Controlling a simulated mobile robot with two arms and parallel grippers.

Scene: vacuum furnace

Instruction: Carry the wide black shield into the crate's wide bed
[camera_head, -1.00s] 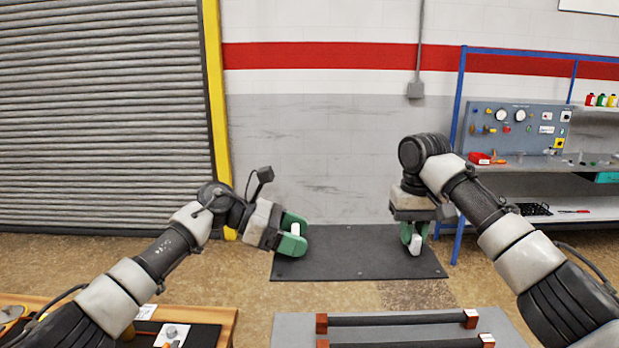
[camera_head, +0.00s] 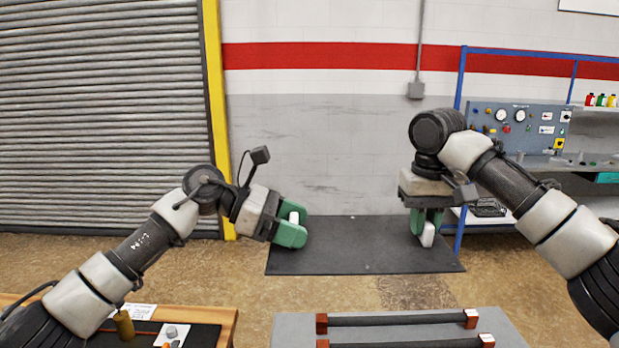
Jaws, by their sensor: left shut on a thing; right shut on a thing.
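The wide black shield (camera_head: 350,250) is a flat dark plate, held roughly level in front of the grey wall, above the brown floor. It has a white grip at each end. My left gripper (camera_head: 292,228) is shut on the white grip at its left end, coming in from the side. My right gripper (camera_head: 426,228) is shut on the white grip at its right end, pointing down. At the bottom centre is a grey surface (camera_head: 292,328) with two black bars with red-brown end blocks. I cannot tell whether it is the crate; its near part is cut off.
A wooden-edged bench (camera_head: 226,325) with small parts stands at bottom left. A blue-framed workbench (camera_head: 540,165) with a gauge panel is at the right, behind my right arm. A roller shutter (camera_head: 100,120) and yellow post (camera_head: 217,120) are at the left. Floor between is clear.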

